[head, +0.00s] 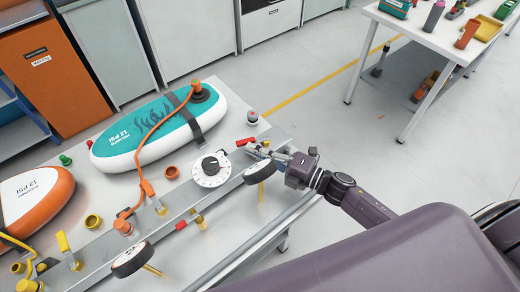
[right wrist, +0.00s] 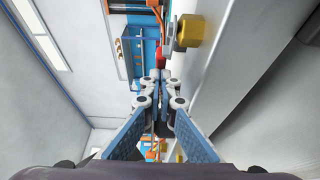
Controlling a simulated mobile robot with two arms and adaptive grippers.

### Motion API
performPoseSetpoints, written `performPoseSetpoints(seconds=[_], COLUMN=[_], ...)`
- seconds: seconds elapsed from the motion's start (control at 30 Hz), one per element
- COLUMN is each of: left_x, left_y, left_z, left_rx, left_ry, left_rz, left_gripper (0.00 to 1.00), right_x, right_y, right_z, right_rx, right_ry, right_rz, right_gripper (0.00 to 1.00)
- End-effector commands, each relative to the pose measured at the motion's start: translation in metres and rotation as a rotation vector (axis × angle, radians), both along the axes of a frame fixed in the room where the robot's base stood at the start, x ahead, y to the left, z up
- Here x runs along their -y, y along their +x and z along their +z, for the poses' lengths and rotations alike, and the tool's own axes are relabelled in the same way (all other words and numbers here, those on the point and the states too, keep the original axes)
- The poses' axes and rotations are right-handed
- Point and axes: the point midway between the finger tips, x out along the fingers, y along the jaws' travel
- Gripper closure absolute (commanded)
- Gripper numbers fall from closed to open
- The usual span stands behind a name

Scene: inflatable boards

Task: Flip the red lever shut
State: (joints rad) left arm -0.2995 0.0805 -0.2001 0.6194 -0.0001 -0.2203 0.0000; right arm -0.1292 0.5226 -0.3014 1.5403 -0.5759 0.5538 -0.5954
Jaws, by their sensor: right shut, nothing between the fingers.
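A small red lever (head: 246,141) sits at the far right end of the metal manifold rail (head: 225,187), just beyond the fingertips of my right gripper (head: 256,150). Another small red piece (head: 181,225) shows lower on the rail's front side. My right gripper is shut and empty, reaching in from the right over the end of the rail. In the right wrist view, its closed fingers (right wrist: 158,85) point at a red part (right wrist: 161,58) beside a brass hex fitting (right wrist: 188,30). I cannot tell whether the fingertips touch the red part. My left gripper is out of view.
A teal and white board (head: 125,142) lies behind the rail, with an orange hose (head: 150,135) running over it. A white dial (head: 211,169) stands left of my gripper. Black round gauges (head: 132,259) hang at the front. An orange board (head: 45,205) lies left.

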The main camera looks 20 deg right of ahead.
Motion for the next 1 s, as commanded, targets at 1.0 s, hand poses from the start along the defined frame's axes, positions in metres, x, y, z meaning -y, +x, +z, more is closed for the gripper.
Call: performPoseSetpoints(seconds=[1.0], left_x=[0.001], left_y=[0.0], left_z=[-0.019], left_rx=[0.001], left_ry=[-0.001], left_rz=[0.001], left_gripper=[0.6], right_x=[-0.011], right_y=[0.05], right_z=[-0.001], right_rx=[0.001], right_ry=[0.0], right_rz=[-0.114], right_gripper=[1.0])
